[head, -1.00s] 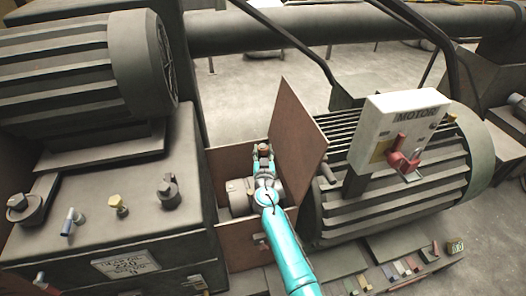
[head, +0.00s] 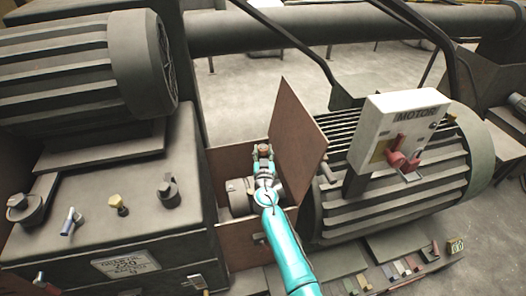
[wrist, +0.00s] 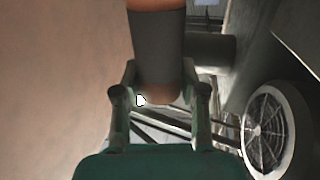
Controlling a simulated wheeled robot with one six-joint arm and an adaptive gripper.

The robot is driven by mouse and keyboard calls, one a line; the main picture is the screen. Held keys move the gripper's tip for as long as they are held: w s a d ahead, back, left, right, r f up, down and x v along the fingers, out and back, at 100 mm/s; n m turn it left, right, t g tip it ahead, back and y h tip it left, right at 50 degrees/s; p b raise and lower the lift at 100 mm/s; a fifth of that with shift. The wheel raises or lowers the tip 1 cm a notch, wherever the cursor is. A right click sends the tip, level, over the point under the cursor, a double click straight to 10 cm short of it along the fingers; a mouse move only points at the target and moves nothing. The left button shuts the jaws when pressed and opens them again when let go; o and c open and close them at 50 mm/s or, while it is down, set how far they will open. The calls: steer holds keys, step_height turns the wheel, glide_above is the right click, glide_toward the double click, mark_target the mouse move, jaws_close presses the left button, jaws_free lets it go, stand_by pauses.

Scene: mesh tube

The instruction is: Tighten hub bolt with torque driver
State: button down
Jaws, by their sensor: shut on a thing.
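My gripper (head: 263,158) is in the open-topped box between the two machines, above a grey coupling hub (head: 240,197). It is shut on the torque driver, whose brown-orange end (head: 263,148) shows at the fingertips. In the wrist view, my gripper (wrist: 160,85) has its two fingers on either side of the driver's dark grey cylindrical body (wrist: 158,45). The driver's orange part (wrist: 156,4) is cut off by the top edge. I cannot make out the hub bolt, or whether the driver touches anything.
A brown guard panel (head: 298,125) stands tilted close to the right of my gripper. A finned motor (head: 390,195) with a white MOTOR switch box (head: 398,128) lies beyond it. A gearbox (head: 110,215) stands left. A round vent (wrist: 275,130) shows at right in the wrist view.

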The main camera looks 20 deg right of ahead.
steer(key=shift+f, duration=0.75)
stand_by(2.0)
steer(key=shift+r, duration=3.15)
